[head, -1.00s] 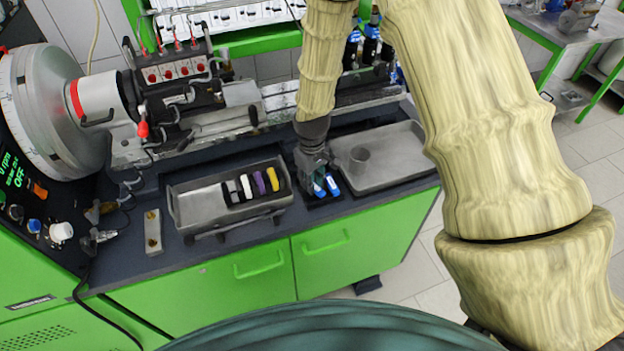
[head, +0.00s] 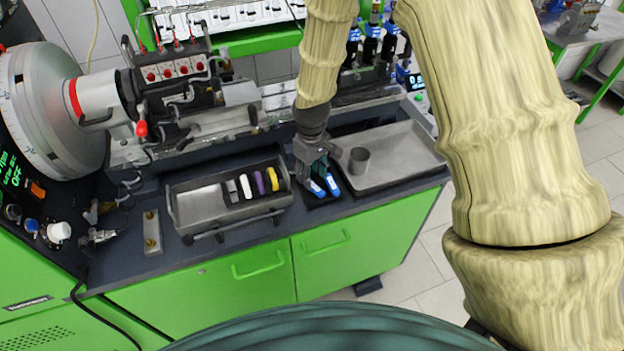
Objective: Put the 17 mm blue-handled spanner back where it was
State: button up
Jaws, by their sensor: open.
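Two blue-handled tools (head: 331,185) lie side by side in a small dark holder between the two trays. Their far ends are hidden under my gripper, and I cannot read any size on them, so I cannot tell which is the 17 mm spanner. My gripper (head: 314,172) points down directly over the holder, at the far end of the blue handles. It is open. I cannot tell whether its fingers touch a handle.
A grey tray (head: 205,197) to the left holds several tools with black, white, purple and yellow handles. A flat metal tray (head: 400,158) with a grey cup (head: 359,160) lies to the right. The pump bench machinery (head: 180,105) stands behind. The dark counter front edge is clear.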

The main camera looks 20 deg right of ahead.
notch_tip(320, 180, up, 9)
jog(key=b, duration=0.2)
jog(key=shift+r, duration=0.15)
dwell(0.3)
dwell(0.4)
